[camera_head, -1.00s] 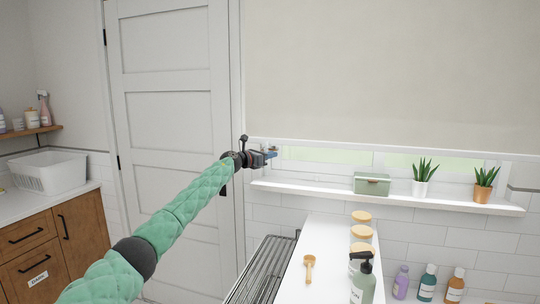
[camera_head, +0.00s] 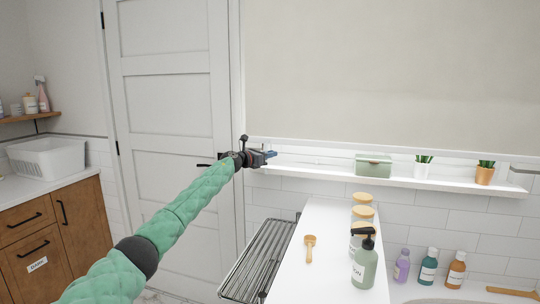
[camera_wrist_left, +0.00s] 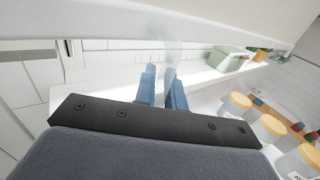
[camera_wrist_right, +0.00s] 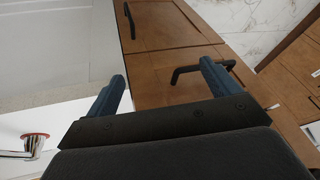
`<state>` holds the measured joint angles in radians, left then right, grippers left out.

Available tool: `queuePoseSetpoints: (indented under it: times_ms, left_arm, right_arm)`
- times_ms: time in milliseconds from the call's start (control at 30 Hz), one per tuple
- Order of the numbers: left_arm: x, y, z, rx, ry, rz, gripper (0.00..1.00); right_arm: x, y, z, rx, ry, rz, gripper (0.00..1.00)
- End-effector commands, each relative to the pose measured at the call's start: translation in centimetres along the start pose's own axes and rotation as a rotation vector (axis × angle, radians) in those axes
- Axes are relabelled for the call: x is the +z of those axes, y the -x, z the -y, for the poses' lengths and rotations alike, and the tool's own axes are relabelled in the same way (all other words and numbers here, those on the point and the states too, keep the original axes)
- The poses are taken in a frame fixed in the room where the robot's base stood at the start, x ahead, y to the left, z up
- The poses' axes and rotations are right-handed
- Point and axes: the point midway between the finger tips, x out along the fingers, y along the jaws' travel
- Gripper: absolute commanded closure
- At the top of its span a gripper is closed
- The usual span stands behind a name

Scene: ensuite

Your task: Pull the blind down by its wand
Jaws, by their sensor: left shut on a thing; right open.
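The beige blind (camera_head: 400,70) hangs over the window in the head view, with its pale bottom rail (camera_head: 400,149) a short way above the sill. The rail also crosses the top of the left wrist view (camera_wrist_left: 120,28). My left gripper (camera_head: 270,154) is at the rail's left end. In the left wrist view, its blue fingers (camera_wrist_left: 163,88) are closed on the clear wand (camera_wrist_left: 170,55), which looks pale and see-through.
The sill (camera_head: 330,172) holds a green box (camera_head: 373,165) and two potted plants (camera_head: 485,175). Below stand a white surface (camera_head: 320,250) with jars, a pump bottle (camera_head: 364,265) and a wooden scoop (camera_head: 310,247), and a wire rack (camera_head: 262,258). A white door (camera_head: 175,100) is at left.

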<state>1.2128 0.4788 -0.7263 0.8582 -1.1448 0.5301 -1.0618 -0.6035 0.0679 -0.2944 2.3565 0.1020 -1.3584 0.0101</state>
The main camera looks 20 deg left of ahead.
Motion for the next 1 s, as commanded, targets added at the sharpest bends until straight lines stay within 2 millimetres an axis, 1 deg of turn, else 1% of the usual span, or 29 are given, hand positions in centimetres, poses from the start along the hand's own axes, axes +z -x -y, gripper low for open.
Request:
queuePoseSetpoints:
  times_ms: [200, 233, 333, 600, 733, 867, 1000]
  left_arm:
    - [0.0, 0.1, -0.1, 0.002, 0.0, 0.0, 1.0]
    - [0.0, 0.1, -0.1, 0.002, 0.0, 0.0, 0.87]
    - [0.0, 0.1, -0.1, 0.002, 0.0, 0.0, 0.67]
    - [0.0, 0.0, 0.0, 0.001, 0.0, 0.0, 0.67]
    - [0.0, 0.5, -0.1, 0.0, -0.002, 0.0, 0.67]
    - [-0.1, 1.7, -0.2, 0.001, -0.003, -0.001, 0.67]
    - [-0.2, 3.5, -0.2, 0.002, -0.003, -0.001, 0.67]
  right_arm:
    - [0.0, 0.0, 0.0, 0.0, 0.0, 0.001, 0.12]
    - [0.0, 0.0, 0.0, 0.0, 0.0, 0.001, 0.12]
    - [0.0, 0.0, 0.0, 0.001, 0.0, 0.002, 0.12]
    - [0.1, 0.0, 0.0, 0.001, 0.0, 0.003, 0.12]
    - [0.1, -0.1, -0.1, 0.0, 0.0, 0.001, 0.12]
    - [0.1, -0.4, 0.1, -0.004, 0.0, -0.007, 0.12]
    - [0.0, -0.8, 0.5, -0.015, 0.002, -0.022, 0.12]
